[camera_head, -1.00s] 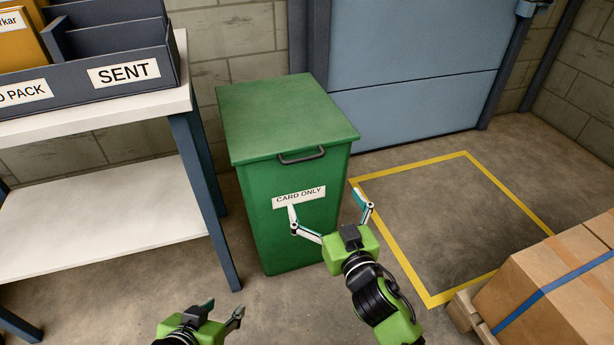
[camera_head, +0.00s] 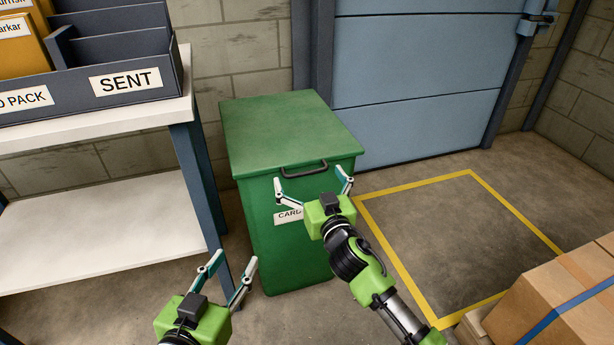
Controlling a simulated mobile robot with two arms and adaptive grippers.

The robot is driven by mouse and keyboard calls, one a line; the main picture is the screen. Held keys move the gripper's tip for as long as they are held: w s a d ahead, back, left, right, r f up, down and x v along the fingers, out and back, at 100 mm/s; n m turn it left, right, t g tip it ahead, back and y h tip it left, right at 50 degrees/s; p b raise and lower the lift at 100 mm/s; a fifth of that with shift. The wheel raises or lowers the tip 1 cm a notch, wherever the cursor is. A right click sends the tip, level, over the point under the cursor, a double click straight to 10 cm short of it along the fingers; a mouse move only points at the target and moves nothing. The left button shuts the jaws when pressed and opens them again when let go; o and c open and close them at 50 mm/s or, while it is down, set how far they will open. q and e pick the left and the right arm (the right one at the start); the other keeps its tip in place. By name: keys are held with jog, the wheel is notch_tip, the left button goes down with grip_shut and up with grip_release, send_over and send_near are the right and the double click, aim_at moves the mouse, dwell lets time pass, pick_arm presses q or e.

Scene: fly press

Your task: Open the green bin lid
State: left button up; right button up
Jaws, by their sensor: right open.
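The green bin (camera_head: 270,240) stands on the floor in the middle of the head view. Its green lid (camera_head: 287,132) is shut flat on top. A dark handle (camera_head: 304,169) sits on the lid's front edge. My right gripper (camera_head: 314,183) is open in front of the bin, its fingertips spread just below the handle and seemingly not touching it. It hides part of the white label (camera_head: 289,216). My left gripper (camera_head: 234,263) is open and empty, low and to the left in front of the bin.
A white-topped table (camera_head: 95,127) with a lower shelf stands left of the bin, holding a dark sorter (camera_head: 125,80) marked SENT. A blue door (camera_head: 415,90) is behind. A yellow floor outline (camera_head: 440,183) lies right, with cardboard boxes (camera_head: 570,305) at lower right.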

pick_arm(q)
jog(key=shift+w+d+r+t, duration=0.15)
jog(key=shift+r+t, duration=0.1)
jog(key=shift+r, duration=0.25)
jog(key=shift+w+d+r+t, duration=0.1)
jog(key=shift+r+t, duration=0.15)
jog(key=shift+r, duration=0.25)
pick_arm(e)
jog(key=shift+w+a, duration=0.25)
jog(key=shift+w, duration=0.45)
jog(key=c, duration=1.6)
